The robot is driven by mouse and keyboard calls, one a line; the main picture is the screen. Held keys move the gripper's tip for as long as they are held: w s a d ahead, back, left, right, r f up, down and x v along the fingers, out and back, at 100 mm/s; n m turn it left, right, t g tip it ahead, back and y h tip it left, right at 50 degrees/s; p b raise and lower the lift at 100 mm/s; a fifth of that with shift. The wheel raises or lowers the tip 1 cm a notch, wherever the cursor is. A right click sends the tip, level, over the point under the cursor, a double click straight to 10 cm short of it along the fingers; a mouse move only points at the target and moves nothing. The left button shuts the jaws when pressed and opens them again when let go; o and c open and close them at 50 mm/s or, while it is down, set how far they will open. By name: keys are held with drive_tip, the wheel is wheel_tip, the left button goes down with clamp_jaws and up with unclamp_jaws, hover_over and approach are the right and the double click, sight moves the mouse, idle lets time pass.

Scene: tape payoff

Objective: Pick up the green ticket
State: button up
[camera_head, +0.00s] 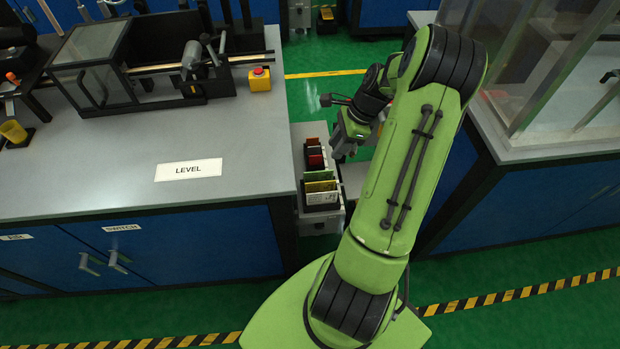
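A green ticket (321,186) stands in a dark holder on a narrow grey stand (311,222) between the two benches. My gripper (342,150) hangs just right of the stand, beside the red tickets and a little farther back than the green one. It appears apart from the green ticket. It is small and partly covered by my arm, so I cannot tell whether its fingers are open or what is between them.
Red tickets (314,155) stand in a second holder behind. The left bench (110,170) carries a lathe-like machine, a yellow box with a red button (260,79) and a "LEVEL" label (189,169). The right bench (505,155) has clear panels. Green floor shows around.

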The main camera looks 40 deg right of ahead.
sight(319, 172)
drive_tip(key=b+x, duration=0.4)
drive_tip(key=x, duration=0.9)
drive_tip(key=shift+d+b, duration=0.15)
drive_tip(key=shift+b, duration=0.2)
drive_tip(key=shift+r, duration=0.15)
drive_tip(key=shift+c, duration=0.3)
clamp_jaws()
